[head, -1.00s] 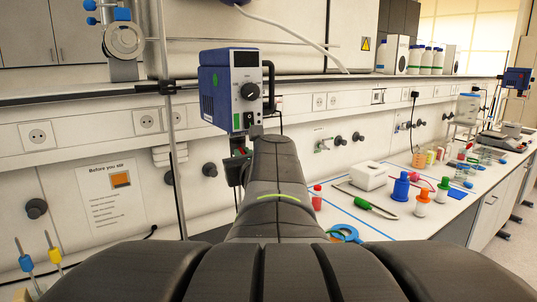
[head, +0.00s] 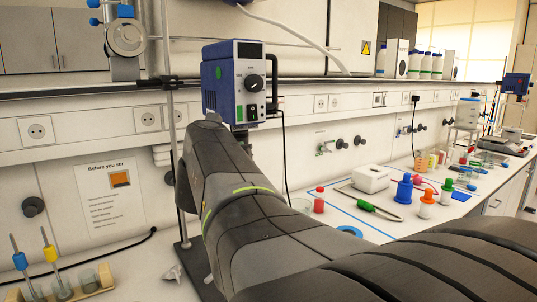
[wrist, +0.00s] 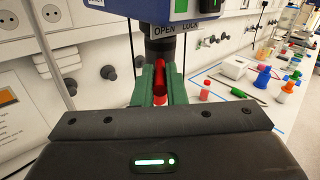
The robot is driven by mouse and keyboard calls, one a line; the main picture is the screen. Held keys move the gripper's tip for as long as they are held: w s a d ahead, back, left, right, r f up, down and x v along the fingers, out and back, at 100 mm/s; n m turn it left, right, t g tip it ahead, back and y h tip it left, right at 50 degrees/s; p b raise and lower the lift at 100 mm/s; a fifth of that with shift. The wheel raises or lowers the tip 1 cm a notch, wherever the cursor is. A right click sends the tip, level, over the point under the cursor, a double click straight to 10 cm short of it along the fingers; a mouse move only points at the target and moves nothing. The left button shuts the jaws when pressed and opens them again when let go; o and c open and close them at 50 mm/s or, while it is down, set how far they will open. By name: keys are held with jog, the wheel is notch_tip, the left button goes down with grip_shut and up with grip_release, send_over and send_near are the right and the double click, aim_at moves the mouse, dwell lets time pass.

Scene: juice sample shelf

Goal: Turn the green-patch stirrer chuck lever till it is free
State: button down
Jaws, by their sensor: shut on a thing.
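The blue stirrer (head: 233,85) with a green patch on its side hangs on a stand rod in the head view. In the wrist view its black chuck (wrist: 161,48) hangs below the blue housing, beside a label (wrist: 178,29) reading OPEN and LOCK. The red lever (wrist: 174,78) shows under the chuck, between the green fingers of my gripper (wrist: 161,82). My gripper is shut on the lever.
The stand rod (head: 171,60) rises just left of the stirrer. A red-capped bottle (head: 319,200), a white box (head: 370,178) and a green-handled tool (head: 375,210) lie to the right. A rack with blue and yellow tools (head: 65,288) stands at lower left.

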jog(key=shift+r, duration=0.1)
dwell(0.3)
jog(key=c, duration=1.5)
grip_release()
jog(key=shift+s, duration=0.1)
jog(key=s, duration=0.4)
jog(key=s+a+b, duration=0.1)
jog(key=s, duration=0.4)
jog(key=s+b, duration=0.1)
jog(key=s, duration=0.3)
jog(key=shift+s+a, duration=0.25)
jog(key=shift+a, duration=0.05)
jog(key=shift+w, duration=0.15)
jog(key=w, duration=0.4)
jog(key=w+d+p, duration=0.1)
jog(key=w, duration=0.4)
jog(key=w+p, duration=0.1)
jog(key=w, duration=0.3)
jog(key=shift+w+d, duration=0.15)
jog(key=shift+d, duration=0.1)
